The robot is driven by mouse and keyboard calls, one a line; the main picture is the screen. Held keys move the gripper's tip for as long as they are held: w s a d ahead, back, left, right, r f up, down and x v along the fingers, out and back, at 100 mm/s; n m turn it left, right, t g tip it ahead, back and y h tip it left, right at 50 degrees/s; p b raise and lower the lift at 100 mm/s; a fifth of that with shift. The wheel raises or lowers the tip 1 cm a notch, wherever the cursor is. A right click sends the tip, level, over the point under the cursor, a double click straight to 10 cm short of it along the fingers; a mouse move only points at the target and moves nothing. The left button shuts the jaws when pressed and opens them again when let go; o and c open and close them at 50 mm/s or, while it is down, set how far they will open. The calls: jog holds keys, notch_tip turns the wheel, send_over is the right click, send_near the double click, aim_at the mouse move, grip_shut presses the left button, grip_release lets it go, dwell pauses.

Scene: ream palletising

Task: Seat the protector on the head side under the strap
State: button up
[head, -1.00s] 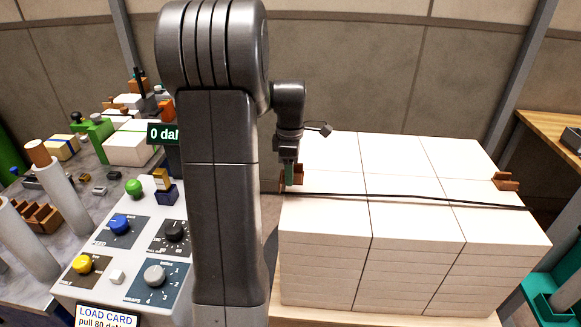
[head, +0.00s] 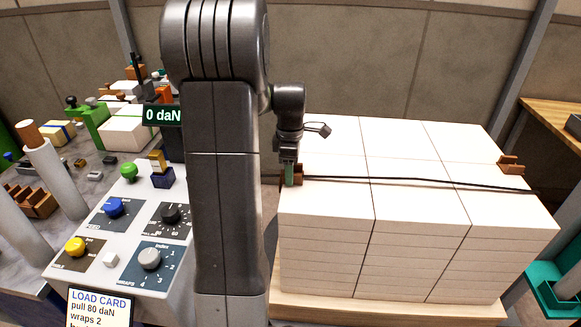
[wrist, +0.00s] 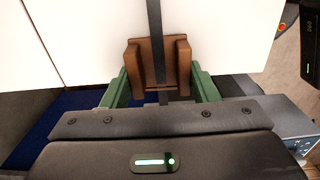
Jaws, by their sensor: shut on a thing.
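The brown, channel-shaped protector (wrist: 152,66) is held between the green fingers of my gripper (wrist: 160,88). In the head view my gripper (head: 290,176) is at the left top edge of the white ream stack (head: 335,215), with the protector (head: 298,173) at that edge. The black strap (head: 420,180) runs across the stack top to the protector. In the wrist view the strap (wrist: 154,25) runs between the protector's two raised ribs, apparently over its base. How firmly the protector rests on the edge cannot be told. A second brown protector (head: 510,166) sits at the stack's right edge.
The stack stands on a wooden pallet (head: 390,307). A control panel (head: 125,225) with knobs and a display reading 0 daN (head: 163,115) stand to the left. A teal holder (head: 555,285) is at lower right. The stack top is otherwise clear.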

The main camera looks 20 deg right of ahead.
jog(key=o, duration=1.1)
jog(key=shift+r, duration=0.1)
notch_tip(320, 180, up, 14)
jog(key=shift+f, duration=0.2)
notch_tip(320, 180, down, 14)
jog(key=shift+r, duration=0.1)
jog(key=shift+w+r+p, duration=0.1)
jog(key=shift+r+p, duration=0.35)
jog(key=shift+r, duration=0.7)
